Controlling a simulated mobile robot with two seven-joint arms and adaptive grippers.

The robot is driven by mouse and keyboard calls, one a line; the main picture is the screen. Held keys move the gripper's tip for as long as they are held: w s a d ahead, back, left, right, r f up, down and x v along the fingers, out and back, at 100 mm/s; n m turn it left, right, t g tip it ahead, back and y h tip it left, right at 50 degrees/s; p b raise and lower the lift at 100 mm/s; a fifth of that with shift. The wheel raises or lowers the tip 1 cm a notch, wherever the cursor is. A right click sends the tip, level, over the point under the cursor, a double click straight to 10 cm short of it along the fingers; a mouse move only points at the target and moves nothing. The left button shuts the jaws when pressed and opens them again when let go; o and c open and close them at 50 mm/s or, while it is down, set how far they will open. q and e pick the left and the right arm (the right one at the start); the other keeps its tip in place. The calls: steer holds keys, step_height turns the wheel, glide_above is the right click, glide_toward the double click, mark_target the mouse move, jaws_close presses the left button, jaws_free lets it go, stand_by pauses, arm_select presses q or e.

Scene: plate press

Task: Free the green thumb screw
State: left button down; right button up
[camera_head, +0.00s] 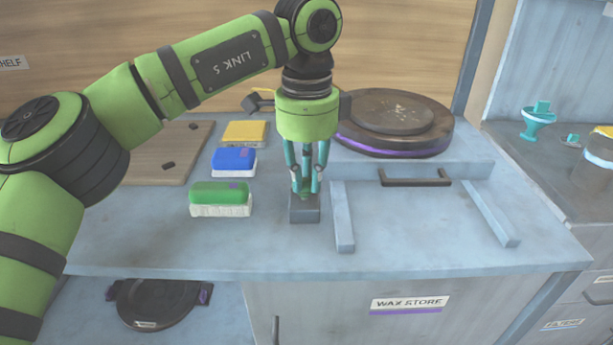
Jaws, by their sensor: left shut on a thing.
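My left gripper (305,188) points straight down over a small dark grey block (304,210) on the blue-grey worktop. Its teal fingers are closed around a small greenish thing, seemingly the thumb screw (303,184), at the top of the block. The fingers hide most of it, so I cannot tell whether it is still seated in the block. My right gripper is not in view.
Green (220,193), blue (233,160) and yellow (245,132) blocks lie left of the gripper. A round dark press plate (395,122) stands behind right. Two rails (342,220) and a handle (415,180) lie right. The front worktop is clear. Teal fittings (537,120) stand far right.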

mark_target(306, 180)
arm_select(q)
steer(key=shift+r+n, duration=0.1)
steer(key=shift+n, duration=0.2)
steer(key=c, duration=1.2)
jaws_free()
step_height(306, 180, up, 12)
